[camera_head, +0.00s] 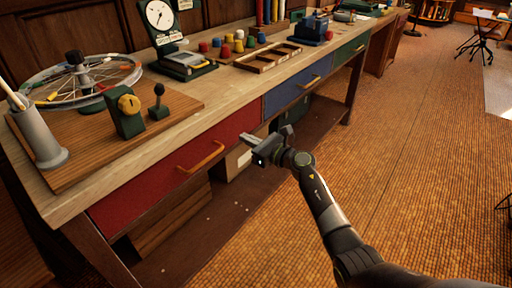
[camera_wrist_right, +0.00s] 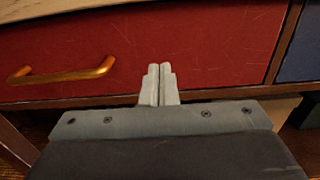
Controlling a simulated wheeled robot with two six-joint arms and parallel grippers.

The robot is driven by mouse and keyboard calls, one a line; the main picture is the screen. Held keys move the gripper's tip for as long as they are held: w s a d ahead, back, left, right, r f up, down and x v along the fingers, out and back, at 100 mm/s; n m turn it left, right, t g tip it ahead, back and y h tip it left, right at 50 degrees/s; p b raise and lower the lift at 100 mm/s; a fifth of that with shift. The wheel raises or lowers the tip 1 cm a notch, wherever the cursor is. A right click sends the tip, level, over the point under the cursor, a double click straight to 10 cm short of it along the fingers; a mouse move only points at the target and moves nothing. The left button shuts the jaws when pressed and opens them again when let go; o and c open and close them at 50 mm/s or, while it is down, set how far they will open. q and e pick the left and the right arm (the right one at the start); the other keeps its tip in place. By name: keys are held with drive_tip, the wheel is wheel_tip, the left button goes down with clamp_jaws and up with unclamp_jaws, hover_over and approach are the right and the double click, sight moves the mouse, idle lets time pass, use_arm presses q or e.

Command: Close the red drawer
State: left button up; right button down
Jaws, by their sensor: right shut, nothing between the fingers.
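The red drawer (camera_head: 150,185) is at the left end of the workbench, under the top, with a brass-coloured bar handle (camera_head: 201,157). Its front looks about flush with the bench in the head view; any small gap cannot be told. In the right wrist view the red front (camera_wrist_right: 215,50) fills the upper part, with the handle (camera_wrist_right: 62,74) to the left. My right gripper (camera_head: 250,142) is shut and empty, in front of the drawer's right part, right of the handle. Its fingertips (camera_wrist_right: 160,72) point at the red front; whether they touch it cannot be told. My left gripper is not in view.
A blue drawer (camera_head: 290,91) and a green drawer (camera_head: 350,49) sit further right. On the bench stand a wheel (camera_head: 80,80), a grey cup (camera_head: 38,135), a dial gauge (camera_head: 160,15) and a wooden tray (camera_head: 268,57). A low shelf lies below.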

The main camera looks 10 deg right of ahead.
drive_tip(key=v, duration=1)
drive_tip(key=s+d+f+m+t+h, duration=0.5)
drive_tip(key=d+f+m+h, duration=0.65)
drive_tip(key=m, duration=0.85)
drive_tip(key=s+d+f+m+g+h, duration=0.2)
drive_tip(key=s+f+m+g, duration=0.2)
drive_tip(key=s+f+m, duration=0.5)
drive_tip(key=s+d+f+m+g+h, duration=0.25)
drive_tip(key=s+f+m+g, duration=0.3)
drive_tip(key=s+f, duration=0.4)
drive_tip(key=s+a+f+m+g+y, duration=0.25)
drive_tip(key=s+f+m+g, duration=0.35)
drive_tip(key=s, duration=0.6)
drive_tip(key=s+a+f+m+g+y, duration=0.1)
drive_tip(key=s+a+f+m+g, duration=0.2)
drive_tip(key=s+f+m, duration=0.7)
use_arm(q)
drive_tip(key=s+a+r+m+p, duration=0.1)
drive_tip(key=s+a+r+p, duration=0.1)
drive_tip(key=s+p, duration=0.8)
drive_tip(key=p, duration=0.6)
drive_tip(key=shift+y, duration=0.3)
use_arm(e)
drive_tip(key=s+d+r+n, duration=0.1)
drive_tip(key=s+r+n, duration=0.5)
drive_tip(key=s, duration=0.5)
drive_tip(key=shift+d+r+t, duration=0.3)
drive_tip(key=shift+d+t, duration=0.1)
drive_tip(key=shift+t, duration=0.05)
